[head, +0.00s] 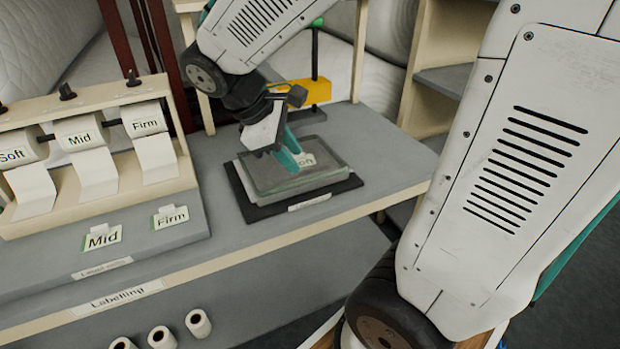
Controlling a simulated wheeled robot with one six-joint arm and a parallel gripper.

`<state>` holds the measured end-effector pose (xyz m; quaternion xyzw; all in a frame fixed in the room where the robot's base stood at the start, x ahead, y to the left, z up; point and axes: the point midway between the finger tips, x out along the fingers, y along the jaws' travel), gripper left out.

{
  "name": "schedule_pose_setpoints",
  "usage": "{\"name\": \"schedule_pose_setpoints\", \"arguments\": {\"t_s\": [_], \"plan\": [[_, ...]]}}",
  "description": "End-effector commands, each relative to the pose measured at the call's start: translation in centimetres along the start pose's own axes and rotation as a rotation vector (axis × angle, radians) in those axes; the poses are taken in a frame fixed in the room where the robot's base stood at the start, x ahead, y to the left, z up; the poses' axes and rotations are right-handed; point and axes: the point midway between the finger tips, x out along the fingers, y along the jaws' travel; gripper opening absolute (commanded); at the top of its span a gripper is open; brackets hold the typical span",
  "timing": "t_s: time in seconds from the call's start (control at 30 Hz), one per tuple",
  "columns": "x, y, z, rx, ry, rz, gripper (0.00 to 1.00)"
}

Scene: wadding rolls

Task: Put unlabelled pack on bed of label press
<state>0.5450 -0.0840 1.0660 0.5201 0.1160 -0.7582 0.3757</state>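A flat grey-green pack (265,180) lies on a dark flat bed (250,211) on the bench. A white patch ending in "on" (306,160) shows at the pack's far right, partly hidden by a finger. My gripper (287,158), with teal fingers, points down over the far part of the pack. Its tips are at or just above the pack's top; I cannot tell if they touch it. The gap between the fingers is not clear. Behind it stands a post with a green knob and an orange part (316,92), which looks like part of the press.
At the left a rack holds label rolls marked Soft (18,147), Mid (79,133) and Firm (146,119). Loose Mid (102,237) and Firm (170,217) labels lie before it. Small white rolls (198,323) sit below the bench edge. The bench right of the bed is clear.

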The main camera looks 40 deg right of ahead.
Motion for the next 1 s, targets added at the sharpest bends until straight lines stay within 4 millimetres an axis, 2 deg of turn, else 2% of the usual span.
{"name": "schedule_pose_setpoints", "arguments": {"t_s": [0.03,0.2,0.43,0.6,1.0], "plan": [[-0.6,-1.2,1.5,0.092,0.058,-0.025,0.32],[-1.9,-5.6,4.8,0.386,0.232,-0.140,0.32],[-2.8,-10.2,6.9,0.663,0.405,-0.284,0.32],[-3.1,-11.6,7.2,0.740,0.452,-0.333,0.32],[-3.1,-11.6,7.2,0.746,0.455,-0.337,0.32]]}}
